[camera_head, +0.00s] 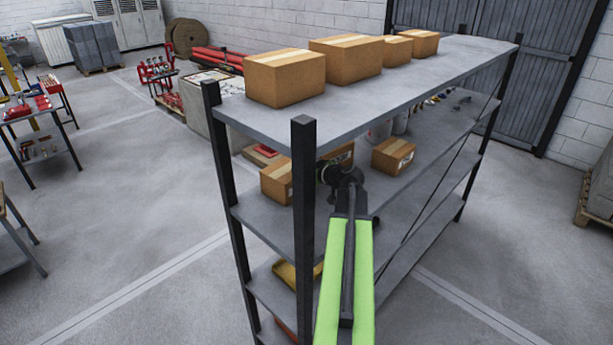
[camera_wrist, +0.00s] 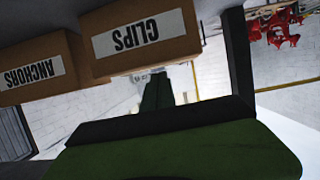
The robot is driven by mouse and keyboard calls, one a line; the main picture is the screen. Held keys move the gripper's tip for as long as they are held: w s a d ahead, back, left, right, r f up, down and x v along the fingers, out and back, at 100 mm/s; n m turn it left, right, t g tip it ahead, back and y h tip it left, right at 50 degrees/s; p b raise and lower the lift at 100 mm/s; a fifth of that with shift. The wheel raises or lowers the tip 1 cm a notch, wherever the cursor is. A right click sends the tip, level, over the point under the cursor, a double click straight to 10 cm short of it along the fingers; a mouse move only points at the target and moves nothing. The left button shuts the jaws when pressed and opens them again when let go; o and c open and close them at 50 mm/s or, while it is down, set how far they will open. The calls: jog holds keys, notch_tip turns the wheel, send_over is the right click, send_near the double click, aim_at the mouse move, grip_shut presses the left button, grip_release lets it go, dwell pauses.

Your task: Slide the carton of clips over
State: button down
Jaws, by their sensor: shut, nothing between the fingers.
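In the wrist view, which is upside down, the brown carton of clips (camera_wrist: 150,40) shows its white CLIPS label. The carton marked ANCHORS (camera_wrist: 35,68) stands beside it. In the head view, the carton of clips (camera_head: 275,182) seems to be the leftmost one on the shelf level below the top, partly behind the front post. Its label is too small to read there. My gripper (camera_head: 335,170) is shut and empty at that level, to the right of this carton and in front of another. Contact with any carton cannot be told. It also shows in the wrist view (camera_wrist: 152,76).
The grey shelf unit (camera_head: 400,95) has dark posts, and several cartons stand on its top. A front post (camera_head: 303,230) is just left of my arm.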

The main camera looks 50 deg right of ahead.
aim_at(283, 168)
jog(key=w, duration=0.5)
jog(key=shift+d, duration=0.4)
jog(key=shift+f+b, duration=0.7)
jog(key=shift+f, duration=0.05)
jog(key=shift+s+a+f, duration=0.1)
jog(key=shift+s+a, duration=0.15)
jog(key=shift+s, duration=0.05)
